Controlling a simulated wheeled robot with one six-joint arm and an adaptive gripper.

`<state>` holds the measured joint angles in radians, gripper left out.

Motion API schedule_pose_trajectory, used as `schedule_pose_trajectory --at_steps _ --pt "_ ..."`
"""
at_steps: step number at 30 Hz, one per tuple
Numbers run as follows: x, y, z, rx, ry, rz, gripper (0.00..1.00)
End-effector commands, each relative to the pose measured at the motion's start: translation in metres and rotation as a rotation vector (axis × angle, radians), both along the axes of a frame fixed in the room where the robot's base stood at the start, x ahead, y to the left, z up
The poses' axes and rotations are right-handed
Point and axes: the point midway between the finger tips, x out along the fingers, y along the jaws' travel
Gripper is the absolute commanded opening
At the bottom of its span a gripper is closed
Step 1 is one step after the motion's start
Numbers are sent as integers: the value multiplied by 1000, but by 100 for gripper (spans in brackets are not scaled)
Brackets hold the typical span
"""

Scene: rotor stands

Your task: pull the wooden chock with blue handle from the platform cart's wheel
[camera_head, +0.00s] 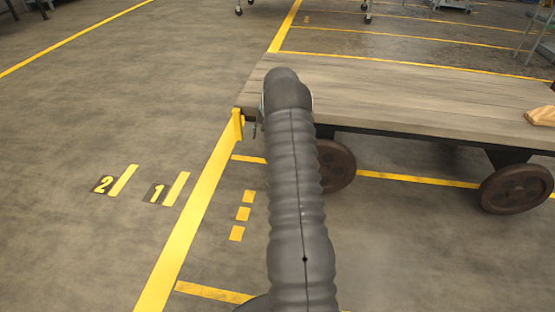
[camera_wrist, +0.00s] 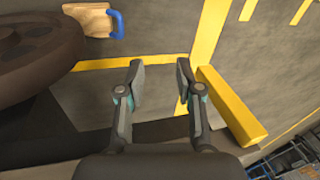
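The wooden chock (camera_wrist: 92,17) lies on the floor at the top left of the wrist view, close against the rim of a dark brown wheel (camera_wrist: 35,60). I cannot tell whether they touch. Its blue handle (camera_wrist: 119,24) sticks out on the side away from the wheel. My gripper (camera_wrist: 159,78) is open and empty, below and right of the handle in that view. The platform cart (camera_head: 430,95) has a plank deck and shows in the head view with two wheels.
A yellow corner piece (camera_wrist: 232,105) stands close to the right finger; it also shows at the cart's left corner (camera_head: 238,124). A wooden piece (camera_head: 541,116) lies on the deck at the right. The marked floor left of the cart is clear.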

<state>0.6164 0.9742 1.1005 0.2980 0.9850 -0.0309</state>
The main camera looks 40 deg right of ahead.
Motion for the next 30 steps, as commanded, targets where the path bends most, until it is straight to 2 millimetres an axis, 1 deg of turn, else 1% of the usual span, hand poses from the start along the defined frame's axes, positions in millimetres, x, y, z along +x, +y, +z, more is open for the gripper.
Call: schedule_pose_trajectory --at_steps 1,3,6,9,12,17,23,30 --pt "-3 -14 -31 14 9 -21 35" --pt "-5 -29 -59 29 13 -44 35" --pt "-9 -44 -90 46 17 -72 35" --pt "-14 -55 -113 58 21 -90 35" --pt "-17 -62 -128 66 22 -104 35" --pt "-19 -66 -140 71 23 -112 35" --pt "-17 -64 -155 73 25 -113 35" --pt "-11 -58 -184 73 25 -113 35"
